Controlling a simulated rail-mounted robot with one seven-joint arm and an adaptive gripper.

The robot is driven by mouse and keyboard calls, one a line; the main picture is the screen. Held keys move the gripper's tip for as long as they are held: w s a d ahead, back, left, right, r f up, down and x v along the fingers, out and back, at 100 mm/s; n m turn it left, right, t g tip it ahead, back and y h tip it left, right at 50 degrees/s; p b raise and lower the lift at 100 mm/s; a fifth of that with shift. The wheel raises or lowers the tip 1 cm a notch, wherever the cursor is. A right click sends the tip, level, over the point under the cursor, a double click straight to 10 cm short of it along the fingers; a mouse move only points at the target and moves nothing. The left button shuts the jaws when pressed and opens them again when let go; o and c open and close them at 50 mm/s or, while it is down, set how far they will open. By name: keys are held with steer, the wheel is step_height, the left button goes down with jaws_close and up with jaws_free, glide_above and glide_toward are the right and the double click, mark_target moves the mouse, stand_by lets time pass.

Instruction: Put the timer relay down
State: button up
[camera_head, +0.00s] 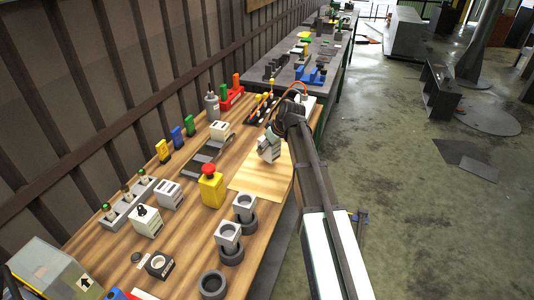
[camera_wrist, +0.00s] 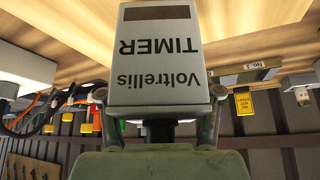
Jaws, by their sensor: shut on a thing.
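The timer relay (camera_wrist: 158,65) is a light grey box marked "Voltrellis TIMER", upside down in the wrist view. My gripper (camera_wrist: 158,95) is shut on it, with one finger on each side. In the head view the relay (camera_head: 267,149) looks tilted at the end of my gripper (camera_head: 272,140), over the far end of a pale rectangular panel (camera_head: 258,180) on the wooden bench. I cannot tell whether it touches the surface. My gripper and arm partly hide it in the head view.
A yellow box with a red button (camera_head: 211,188) stands left of the panel. A dark rail (camera_head: 205,160) lies beyond that box. Two grey-and-black parts (camera_head: 244,208) stand near the panel's front end. Cables and tools (camera_head: 262,108) lie behind the relay. The panel looks mostly clear.

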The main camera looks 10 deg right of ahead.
mark_target(267, 155)
steer(key=shift+f+p, duration=0.4)
steer(key=shift+f, duration=1.75)
steer(key=shift+f, duration=0.1)
steer(key=o, duration=1.5)
steer(key=b+v, duration=0.2)
steer(key=v, duration=1)
